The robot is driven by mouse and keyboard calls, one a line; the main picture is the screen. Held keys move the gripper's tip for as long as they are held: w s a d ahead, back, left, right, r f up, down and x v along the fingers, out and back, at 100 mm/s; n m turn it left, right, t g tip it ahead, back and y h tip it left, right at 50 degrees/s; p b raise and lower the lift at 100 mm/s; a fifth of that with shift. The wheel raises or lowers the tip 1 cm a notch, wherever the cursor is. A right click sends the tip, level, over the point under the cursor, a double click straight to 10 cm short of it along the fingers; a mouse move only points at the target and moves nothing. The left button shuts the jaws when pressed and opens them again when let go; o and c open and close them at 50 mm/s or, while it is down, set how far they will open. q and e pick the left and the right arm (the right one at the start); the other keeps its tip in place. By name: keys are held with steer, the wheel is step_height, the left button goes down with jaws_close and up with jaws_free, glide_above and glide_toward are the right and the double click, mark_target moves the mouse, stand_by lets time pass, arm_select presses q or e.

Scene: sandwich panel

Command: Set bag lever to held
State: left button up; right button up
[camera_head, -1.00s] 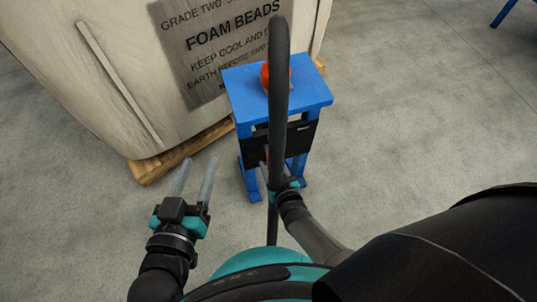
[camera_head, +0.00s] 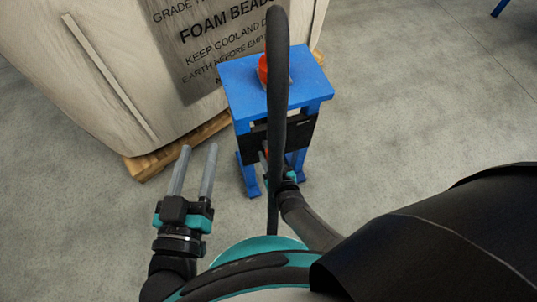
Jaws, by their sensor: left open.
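A blue stand (camera_head: 238,87) carries a black panel (camera_head: 302,133) on its near side. A small bit of red shows low on the panel beside the black hose; I cannot make out whether it is the bag lever. My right gripper (camera_head: 265,165) is at the panel's lower edge, partly hidden behind the hose; its jaws and any contact with the lever cannot be made out. My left gripper (camera_head: 194,170) is open and empty, left of the stand, its two grey fingers pointing away from me.
A red knob (camera_head: 263,70) sits on top of the stand, partly behind the upright black hose (camera_head: 277,100). A large pale bag (camera_head: 90,80) marked FOAM BEADS stands on a wooden pallet (camera_head: 150,163) at the back left.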

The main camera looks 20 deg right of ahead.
jaws_close()
stand_by(1.0)
